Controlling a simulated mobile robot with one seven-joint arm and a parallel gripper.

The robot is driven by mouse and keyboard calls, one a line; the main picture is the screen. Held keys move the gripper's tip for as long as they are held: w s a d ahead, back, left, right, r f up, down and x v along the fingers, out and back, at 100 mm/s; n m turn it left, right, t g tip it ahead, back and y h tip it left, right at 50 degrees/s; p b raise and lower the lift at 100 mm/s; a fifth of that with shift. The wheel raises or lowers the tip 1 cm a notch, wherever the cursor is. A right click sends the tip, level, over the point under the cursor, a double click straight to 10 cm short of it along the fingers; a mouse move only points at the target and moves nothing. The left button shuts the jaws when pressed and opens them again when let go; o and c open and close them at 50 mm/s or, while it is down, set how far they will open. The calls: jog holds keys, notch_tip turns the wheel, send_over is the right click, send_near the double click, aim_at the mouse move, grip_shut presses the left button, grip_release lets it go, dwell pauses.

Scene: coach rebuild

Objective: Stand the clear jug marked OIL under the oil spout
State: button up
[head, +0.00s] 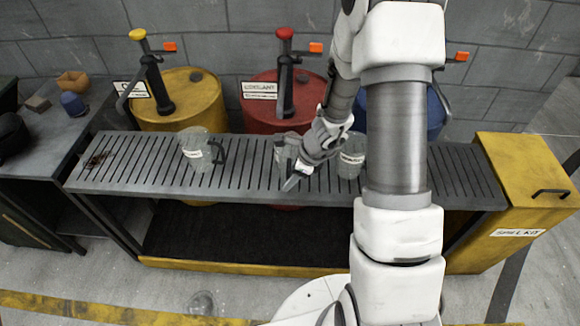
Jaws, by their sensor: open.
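Three clear jugs stand on the slatted grey bench (240,180). The left jug (197,150) is upright with a dark handle on its right, in front of the yellow drum. The middle jug (281,152) is partly hidden behind my gripper (302,176). The right jug (351,158) stands beside my arm. Their labels are too small to read surely, so I cannot tell which says OIL. The yellow drum (190,92) carries a dark pump with a yellow knob (138,34); its label (131,89) seems to start with O. My gripper is open, low over the bench; contact with the middle jug is unclear.
A red drum (262,115) labelled like COOLANT and a blue drum (436,118), mostly behind my arm, stand behind the bench. A yellow spill kit box (525,180) closes the right end. A side table (30,165) holds small items. The bench's left end holds a dark stain (98,160).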

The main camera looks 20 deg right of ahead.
jog(key=shift+x, duration=1.15)
grip_shut()
dwell(0.5)
